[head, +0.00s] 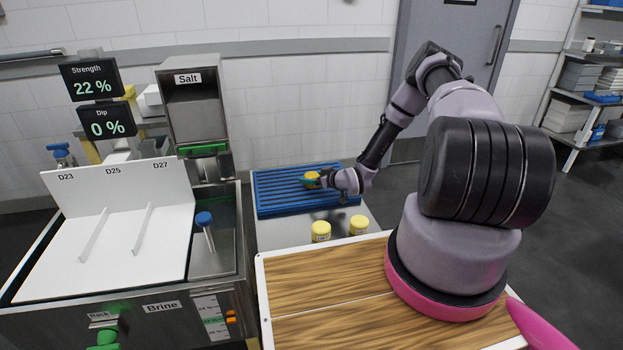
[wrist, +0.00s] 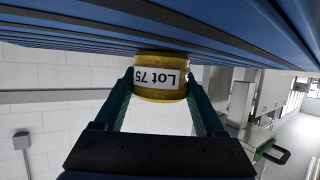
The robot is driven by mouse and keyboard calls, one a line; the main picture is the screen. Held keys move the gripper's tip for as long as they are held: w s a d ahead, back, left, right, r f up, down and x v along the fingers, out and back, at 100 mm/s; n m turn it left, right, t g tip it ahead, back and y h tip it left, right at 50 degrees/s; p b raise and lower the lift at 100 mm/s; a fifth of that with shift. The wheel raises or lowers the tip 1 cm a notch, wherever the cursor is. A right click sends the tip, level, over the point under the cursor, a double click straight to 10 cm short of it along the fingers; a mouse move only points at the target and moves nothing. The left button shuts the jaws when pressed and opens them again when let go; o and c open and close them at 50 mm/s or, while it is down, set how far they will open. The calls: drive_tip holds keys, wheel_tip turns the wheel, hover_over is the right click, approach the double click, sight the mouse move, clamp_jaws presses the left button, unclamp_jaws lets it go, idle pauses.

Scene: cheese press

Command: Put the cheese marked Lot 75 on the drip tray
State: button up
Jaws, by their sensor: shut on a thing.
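The yellow cheese (wrist: 160,80) has a white label reading Lot 75, upside down in the wrist view. My gripper (wrist: 160,95) is shut on it, one finger on each side. In the head view my gripper (head: 324,179) holds the cheese (head: 312,176) at the blue slatted drip tray (head: 275,205). The tray's slats (wrist: 220,35) also show right beside the cheese in the wrist view. I cannot tell whether the cheese touches the tray.
Two other yellow cheeses (head: 320,231) (head: 359,225) stand on the metal surface in front of the tray. A wooden board (head: 330,285) is nearer. The salt dispenser (head: 190,105) and the brine tank (head: 215,250) are at left.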

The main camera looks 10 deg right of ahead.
drive_tip(key=shift+f, duration=0.2)
drive_tip(key=o, duration=1.6)
drive_tip(key=shift+r, duration=0.1)
